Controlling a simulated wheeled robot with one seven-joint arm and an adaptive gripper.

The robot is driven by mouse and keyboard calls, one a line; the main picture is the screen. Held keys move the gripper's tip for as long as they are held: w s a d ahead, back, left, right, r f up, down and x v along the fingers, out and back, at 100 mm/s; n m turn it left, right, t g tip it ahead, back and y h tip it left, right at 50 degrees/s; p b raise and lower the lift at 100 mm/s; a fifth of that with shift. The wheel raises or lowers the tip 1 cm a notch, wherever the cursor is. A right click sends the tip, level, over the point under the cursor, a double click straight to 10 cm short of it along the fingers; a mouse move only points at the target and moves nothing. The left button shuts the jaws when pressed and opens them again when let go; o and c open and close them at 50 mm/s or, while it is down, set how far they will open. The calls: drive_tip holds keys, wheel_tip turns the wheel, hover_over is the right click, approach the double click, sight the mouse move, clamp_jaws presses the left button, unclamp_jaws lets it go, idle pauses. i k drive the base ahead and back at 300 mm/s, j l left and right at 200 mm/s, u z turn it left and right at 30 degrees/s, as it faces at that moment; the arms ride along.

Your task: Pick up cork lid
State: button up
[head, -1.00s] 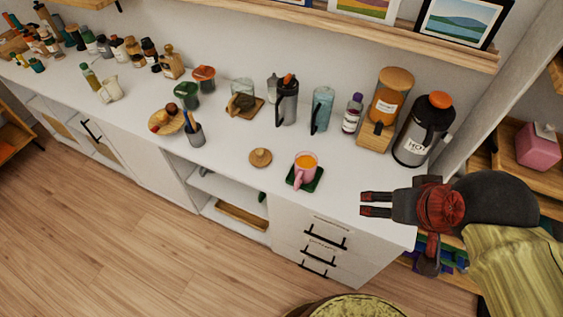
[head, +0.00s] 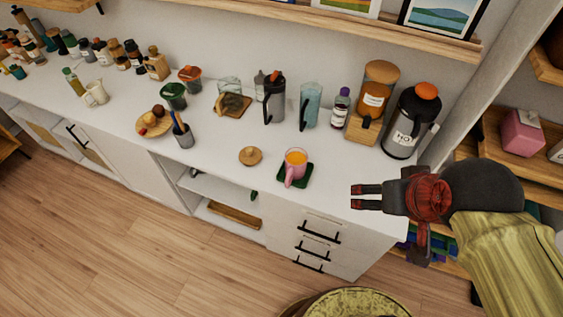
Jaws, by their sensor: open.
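The cork lid (head: 250,156) is a small round tan disc with a knob on top. It lies flat on the white counter (head: 222,143) near the front edge, left of a pink mug (head: 295,166) on a dark green coaster (head: 307,177). My gripper (head: 352,197) is open and empty, its two fingers pointing left. In the picture it is right of and lower than the lid and the mug, well apart from both, near the counter's right end.
Behind the lid stand a grey pitcher (head: 274,100), a blue pitcher (head: 311,106), a small bottle (head: 340,107), an orange-filled canister (head: 374,92) and a large dark flask (head: 410,122). Left of it are a pen cup (head: 183,138) and a wooden plate (head: 153,126). Counter around the lid is clear.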

sight(249, 156)
drive_tip(key=i+j, duration=0.15)
drive_tip(key=j, duration=0.2)
drive_tip(key=i+j, duration=0.2)
drive_tip(key=j, duration=0.15)
drive_tip(key=i+j+u, duration=0.1)
drive_tip(key=j, duration=0.25)
